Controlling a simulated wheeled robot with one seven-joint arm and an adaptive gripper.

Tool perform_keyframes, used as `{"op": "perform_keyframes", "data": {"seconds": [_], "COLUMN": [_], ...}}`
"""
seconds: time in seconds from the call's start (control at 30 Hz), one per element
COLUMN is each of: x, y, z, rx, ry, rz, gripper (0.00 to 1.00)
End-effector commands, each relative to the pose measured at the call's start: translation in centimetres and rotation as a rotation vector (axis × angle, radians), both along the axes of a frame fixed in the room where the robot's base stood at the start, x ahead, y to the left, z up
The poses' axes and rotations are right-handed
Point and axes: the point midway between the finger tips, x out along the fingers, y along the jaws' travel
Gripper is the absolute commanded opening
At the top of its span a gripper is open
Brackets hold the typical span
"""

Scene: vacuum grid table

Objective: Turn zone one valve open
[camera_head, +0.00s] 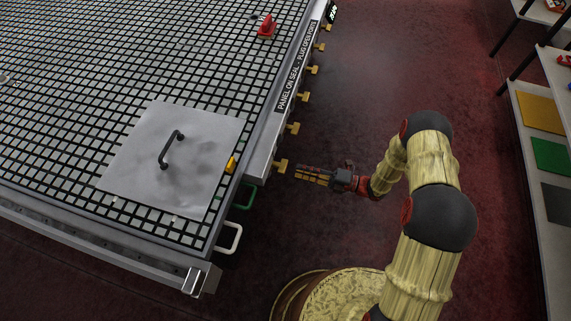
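A row of several brass T-shaped valve handles sticks out from the right side of the vacuum grid table (150,75). The nearest valve handle (281,166) is at the front end of the row, and a second one (292,128) is farther back. I cannot read which handle is zone one. My gripper (297,173) is just right of the nearest handle, with its black and yellow fingers pointing left at it. A small gap seems to separate the fingertips from the handle. The finger spacing is too small to judge in this view.
A grey plate (200,165) with a black handle (168,149) lies on the grid, beside a small yellow object (231,164). A green handle (246,197) and a white handle (231,238) stick out below. A red object (267,27) sits far back. Shelves (540,150) stand right.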

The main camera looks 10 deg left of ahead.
Motion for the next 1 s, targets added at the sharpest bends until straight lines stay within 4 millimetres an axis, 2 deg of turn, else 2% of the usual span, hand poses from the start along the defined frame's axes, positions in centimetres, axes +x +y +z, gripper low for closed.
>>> {"op": "perform_keyframes", "data": {"seconds": [0.13, 0.4, 0.53, 0.7, 0.93, 1.0], "x": [0.0, 0.3, 0.5, 0.5, 0.5, 0.5], "y": [1.3, 5.4, 6.8, 7.7, 7.7, 7.7], "z": [-0.1, -0.2, -0.2, -0.1, 0.0, 0.0], "rx": [0.000, -0.001, -0.001, -0.001, -0.001, -0.001], "ry": [0.011, 0.008, 0.007, 0.007, 0.008, 0.007], "rz": [0.003, 0.005, 0.004, 0.003, 0.002, 0.002], "gripper": [0.27, 0.27, 0.27, 0.27, 0.27, 0.24]}}
